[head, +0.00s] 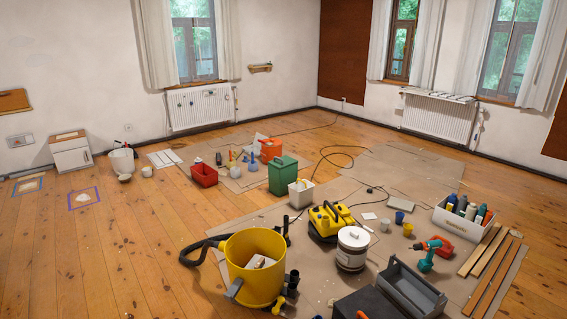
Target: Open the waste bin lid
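A green lidded container (282,176) stands upright on the cardboard near the middle of the room. It looks like the waste bin, and its green lid (283,161) looks closed. A small white container (301,194) stands just in front of it and to its right. Neither of my grippers is in the head view.
A yellow vacuum drum (255,267) with a black hose stands in front, beside its yellow motor head (331,221) and a paint can (352,249). A grey toolbox (411,290) is at front right. A red box (204,175) stands left of the green bin. The wooden floor at left (130,240) is mostly clear.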

